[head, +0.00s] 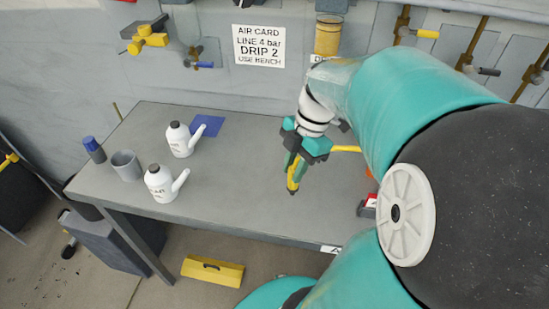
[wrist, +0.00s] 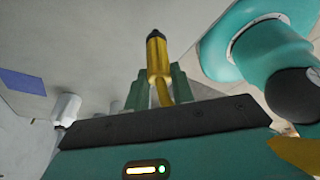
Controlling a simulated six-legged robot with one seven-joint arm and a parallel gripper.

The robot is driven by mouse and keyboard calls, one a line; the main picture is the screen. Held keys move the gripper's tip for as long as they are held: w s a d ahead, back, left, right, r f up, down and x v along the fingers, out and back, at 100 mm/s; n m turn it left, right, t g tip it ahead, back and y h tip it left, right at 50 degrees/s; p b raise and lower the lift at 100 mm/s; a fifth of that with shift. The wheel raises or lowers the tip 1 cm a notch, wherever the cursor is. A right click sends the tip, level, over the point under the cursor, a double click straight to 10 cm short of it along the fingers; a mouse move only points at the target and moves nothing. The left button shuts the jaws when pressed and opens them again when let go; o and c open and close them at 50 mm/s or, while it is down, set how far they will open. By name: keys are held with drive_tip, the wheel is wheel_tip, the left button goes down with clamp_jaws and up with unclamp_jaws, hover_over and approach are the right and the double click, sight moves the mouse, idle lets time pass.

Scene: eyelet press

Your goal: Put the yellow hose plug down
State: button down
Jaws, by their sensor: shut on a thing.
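My gripper (head: 292,172) is shut on the yellow hose plug (head: 293,181), with the bench top (head: 240,180) behind it in the head view. The plug's dark tip points down, slightly tilted. I cannot tell whether the tip touches the bench or hangs above it. In the wrist view the yellow plug (wrist: 157,55) stands out between the two green fingers of my gripper (wrist: 159,82), its dark end farthest away. A yellow length, perhaps hose (head: 345,149), shows right of my gripper.
Two white spouted bottles (head: 180,140) (head: 160,184), a grey cup (head: 126,165), a blue-capped container (head: 94,150) and a blue sheet (head: 207,126) occupy the bench's left. A red item (head: 368,204) sits at the right. The middle front is clear. A sign (head: 259,46) hangs on the wall.

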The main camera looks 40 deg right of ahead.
sight(288, 186)
drive_tip(key=shift+w+a+f, duration=0.1)
drive_tip(key=shift+w+f, duration=0.05)
drive_tip(key=shift+f, duration=0.8)
drive_tip(key=shift+w+f, duration=0.15)
drive_tip(key=shift+f, duration=0.75)
drive_tip(key=shift+f, duration=0.15)
drive_tip(key=c, duration=1.2)
unclamp_jaws()
